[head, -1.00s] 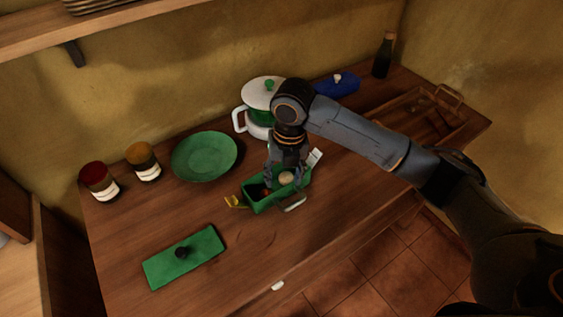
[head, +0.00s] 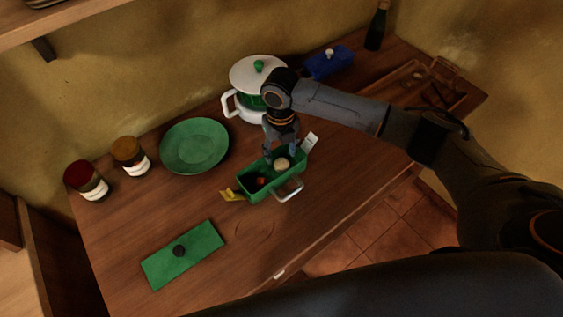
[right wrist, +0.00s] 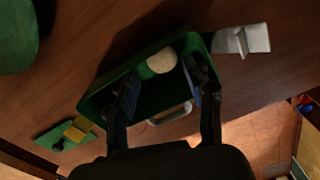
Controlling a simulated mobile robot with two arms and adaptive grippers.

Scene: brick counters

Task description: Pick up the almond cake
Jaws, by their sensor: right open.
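A pale round item (head: 281,163), apparently the almond cake, lies in the far right part of an open green box (head: 262,192). It also shows in the right wrist view (right wrist: 162,61) near the box's far wall. A small dark and orange item (head: 260,181) lies in the box's left part. My right gripper (head: 281,154) points down over the far right end of the box. In the right wrist view my right gripper (right wrist: 163,82) has its fingers spread, with nothing between them but the box interior. My left gripper is not seen.
A green lid (head: 205,247) lies front left. A green plate (head: 194,146), two jars (head: 130,155) and a white pot (head: 258,75) stand behind. A blue box (head: 328,64), bottle (head: 376,28) and wooden tray (head: 450,98) are at the right. The counter's front middle is clear.

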